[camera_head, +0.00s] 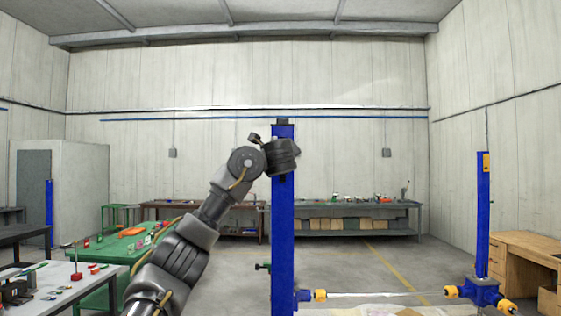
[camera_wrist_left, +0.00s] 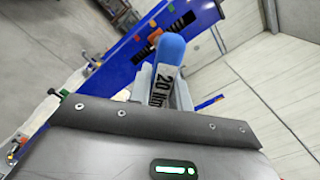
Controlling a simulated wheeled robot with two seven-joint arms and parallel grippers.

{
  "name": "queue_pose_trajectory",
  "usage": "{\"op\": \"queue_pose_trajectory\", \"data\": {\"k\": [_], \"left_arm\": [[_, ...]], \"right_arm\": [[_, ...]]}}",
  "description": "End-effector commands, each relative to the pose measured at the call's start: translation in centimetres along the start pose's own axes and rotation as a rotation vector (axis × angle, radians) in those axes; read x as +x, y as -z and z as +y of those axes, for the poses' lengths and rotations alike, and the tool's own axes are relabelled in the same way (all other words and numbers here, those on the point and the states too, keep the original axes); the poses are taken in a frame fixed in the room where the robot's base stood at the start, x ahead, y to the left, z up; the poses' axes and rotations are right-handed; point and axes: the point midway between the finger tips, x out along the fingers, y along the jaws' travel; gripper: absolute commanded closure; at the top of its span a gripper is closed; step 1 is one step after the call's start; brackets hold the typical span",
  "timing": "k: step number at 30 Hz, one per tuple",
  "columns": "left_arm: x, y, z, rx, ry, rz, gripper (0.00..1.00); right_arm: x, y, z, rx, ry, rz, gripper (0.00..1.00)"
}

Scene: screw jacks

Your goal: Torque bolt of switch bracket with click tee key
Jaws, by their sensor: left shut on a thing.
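My left gripper (camera_wrist_left: 163,88) is shut on the click tee key (camera_wrist_left: 170,48), which shows a rounded blue end and a pale body marked "20" with partly cut-off letters. In the head view my left arm reaches up to the top of the blue jack column (camera_head: 282,225); its wrist covers part of the column and hides the fingers and key. In the wrist view the column (camera_wrist_left: 200,17) runs behind the key, with small orange and black parts on it. I cannot tell which is the switch bracket; its bolt and the key's tip are not visible. My right gripper is not in view.
A second blue column (camera_head: 483,215) stands at the right, beside a wooden desk (camera_head: 525,250). A green table (camera_head: 125,248) and a pale table (camera_head: 75,290) with small items are at the left. Benches line the back wall. Open floor lies between.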

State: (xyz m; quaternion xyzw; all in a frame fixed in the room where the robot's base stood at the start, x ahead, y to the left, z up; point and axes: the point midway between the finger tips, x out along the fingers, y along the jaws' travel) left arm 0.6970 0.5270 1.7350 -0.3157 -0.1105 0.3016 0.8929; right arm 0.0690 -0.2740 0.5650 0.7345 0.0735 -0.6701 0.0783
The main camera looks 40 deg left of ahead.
Motion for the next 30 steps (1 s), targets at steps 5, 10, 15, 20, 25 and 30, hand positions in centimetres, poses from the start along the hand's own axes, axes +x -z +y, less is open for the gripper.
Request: {"op": "queue_pose_trajectory", "data": {"k": [5, 10, 15, 20, 25, 30], "left_arm": [[0.0, 0.0, 0.0, -0.058, 0.000, 0.000, 1.00], [0.0, -0.1, -0.1, -0.057, 0.001, 0.000, 1.00], [0.0, 0.0, -0.1, -0.056, 0.001, 0.000, 1.00], [-0.3, 0.1, 0.0, -0.056, 0.002, 0.000, 1.00], [-1.0, 0.1, 0.0, -0.057, 0.002, 0.000, 1.00], [-1.6, 0.0, 0.0, -0.057, 0.001, -0.001, 1.00]], "right_arm": [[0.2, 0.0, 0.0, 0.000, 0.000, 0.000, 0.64], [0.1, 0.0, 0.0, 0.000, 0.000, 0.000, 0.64], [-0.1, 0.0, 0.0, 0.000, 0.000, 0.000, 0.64], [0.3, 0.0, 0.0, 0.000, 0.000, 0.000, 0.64], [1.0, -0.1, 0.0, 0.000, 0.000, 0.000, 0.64], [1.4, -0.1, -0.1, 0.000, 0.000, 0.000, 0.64]]}}
